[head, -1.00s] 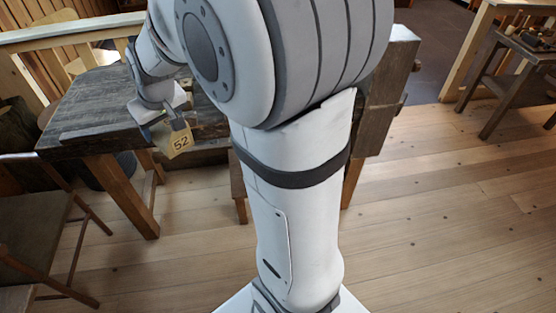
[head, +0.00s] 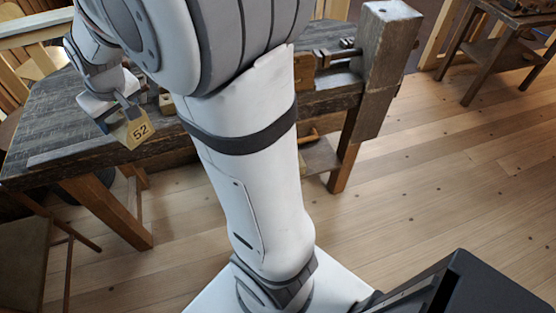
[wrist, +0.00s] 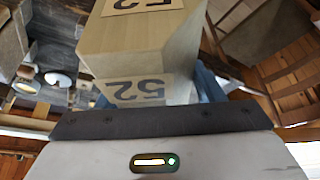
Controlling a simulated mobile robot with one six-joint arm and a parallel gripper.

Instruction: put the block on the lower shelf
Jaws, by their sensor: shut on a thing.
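The block (head: 138,132) is pale wood with the number 52 on it. My gripper (head: 123,112) is shut on it and holds it in the air at the left of the head view, in front of the dark workbench. In the wrist view the block (wrist: 140,45) fills the upper middle, with 52 on two faces. A low shelf board (head: 320,159) shows under the right end of the workbench; my arm hides most of what lies to its left.
The workbench top (head: 45,125) is dark, worn wood, with a heavy vise (head: 385,60) at its right end. A chair (head: 25,255) stands at the lower left. Another table (head: 500,50) is at the upper right. The plank floor (head: 440,190) on the right is clear.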

